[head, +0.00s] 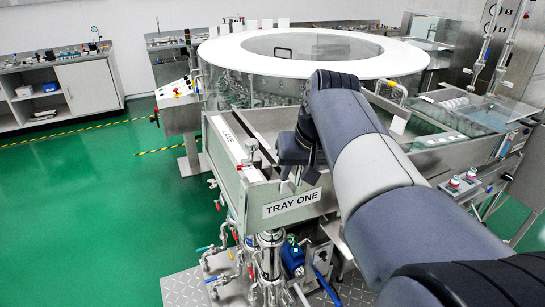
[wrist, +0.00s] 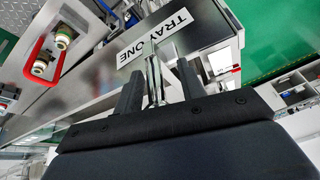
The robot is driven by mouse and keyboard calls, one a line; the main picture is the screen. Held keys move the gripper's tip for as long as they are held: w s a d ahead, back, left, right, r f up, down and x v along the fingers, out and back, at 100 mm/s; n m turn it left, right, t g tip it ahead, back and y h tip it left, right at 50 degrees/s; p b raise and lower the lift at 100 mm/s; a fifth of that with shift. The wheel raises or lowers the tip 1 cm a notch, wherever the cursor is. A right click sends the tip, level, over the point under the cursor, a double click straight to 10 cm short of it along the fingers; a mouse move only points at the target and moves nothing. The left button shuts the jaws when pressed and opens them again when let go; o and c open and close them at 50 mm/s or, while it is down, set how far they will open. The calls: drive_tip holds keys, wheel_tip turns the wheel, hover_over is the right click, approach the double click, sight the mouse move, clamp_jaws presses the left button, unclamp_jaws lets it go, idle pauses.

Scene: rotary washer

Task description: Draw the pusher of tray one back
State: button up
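Tray one is the grey steel tray (head: 262,190) in the middle of the head view, with a white TRAY ONE label (head: 291,202) on its front plate. The label also shows in the wrist view (wrist: 155,37). My gripper (head: 291,183) is just above and behind that label, pointing down. In the wrist view its two dark fingers (wrist: 160,80) are apart, with a shiny metal bar (wrist: 154,78) between them. Gaps show on both sides of the bar. I take the bar for the pusher's handle, but the pusher's body is mostly hidden by my arm.
The round washer with a white ring top (head: 222,50) stands behind the tray. A control box with a red button (head: 179,92) is at its left. Pipes and valves (head: 268,257) are below the tray. The green floor (head: 90,210) at left is clear.

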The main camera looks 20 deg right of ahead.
drive_tip(key=v, duration=1)
drive_tip(key=shift+r, duration=0.3)
drive_tip(key=shift+s, duration=0.15)
drive_tip(key=x, duration=1.1)
drive_tip(key=shift+d, duration=0.2)
